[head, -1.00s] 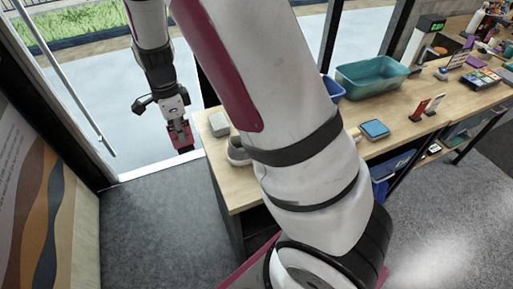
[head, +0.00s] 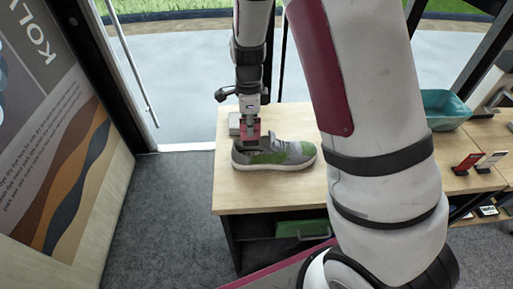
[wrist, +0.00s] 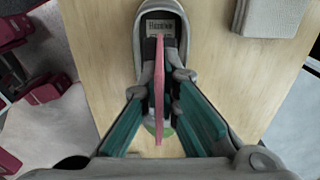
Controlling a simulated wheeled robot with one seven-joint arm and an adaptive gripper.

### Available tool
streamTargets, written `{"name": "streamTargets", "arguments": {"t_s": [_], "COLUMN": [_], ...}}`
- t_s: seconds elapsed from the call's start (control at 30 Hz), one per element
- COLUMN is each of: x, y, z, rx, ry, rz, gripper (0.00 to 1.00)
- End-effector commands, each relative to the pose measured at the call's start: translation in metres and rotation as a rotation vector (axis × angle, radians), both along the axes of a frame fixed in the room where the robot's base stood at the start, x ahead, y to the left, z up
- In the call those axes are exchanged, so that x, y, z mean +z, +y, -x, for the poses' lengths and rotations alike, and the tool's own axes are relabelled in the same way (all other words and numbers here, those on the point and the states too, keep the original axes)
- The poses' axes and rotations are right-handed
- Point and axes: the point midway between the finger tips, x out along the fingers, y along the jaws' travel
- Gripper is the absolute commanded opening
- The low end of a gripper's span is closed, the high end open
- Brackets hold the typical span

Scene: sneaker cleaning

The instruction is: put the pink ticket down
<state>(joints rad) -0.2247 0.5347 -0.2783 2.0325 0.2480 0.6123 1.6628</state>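The pink ticket (wrist: 159,95) shows edge-on in the wrist view as a thin upright strip between my fingers. My gripper (wrist: 162,78) is shut on it. In the head view my gripper (head: 250,138) is over the heel end of a grey sneaker with green patches (head: 292,154), which stands on the wooden table (head: 255,196). I cannot make out the ticket in the head view. The sneaker (wrist: 176,12) also shows behind the ticket in the wrist view, with a lettered label inside. I cannot tell whether ticket and sneaker touch.
A grey block (head: 234,123) lies just behind the sneaker; it also shows in the wrist view (wrist: 268,14). A teal bin (head: 444,110) and small red (head: 467,162) and dark cards stand at the right. The table's front left is bare.

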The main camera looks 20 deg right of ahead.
Motion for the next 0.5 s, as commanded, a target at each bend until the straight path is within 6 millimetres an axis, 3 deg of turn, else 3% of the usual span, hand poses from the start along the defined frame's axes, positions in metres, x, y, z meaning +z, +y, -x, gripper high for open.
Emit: {"name": "streamTargets", "arguments": {"t_s": [0.1, 0.5], "x": [-0.020, -0.059], "y": [-0.001, -0.001], "z": [0.001, 0.001], "rx": [-0.001, -0.002], "ry": [0.004, 0.003], "rz": [0.000, 0.000], "gripper": [0.00, 0.00]}}
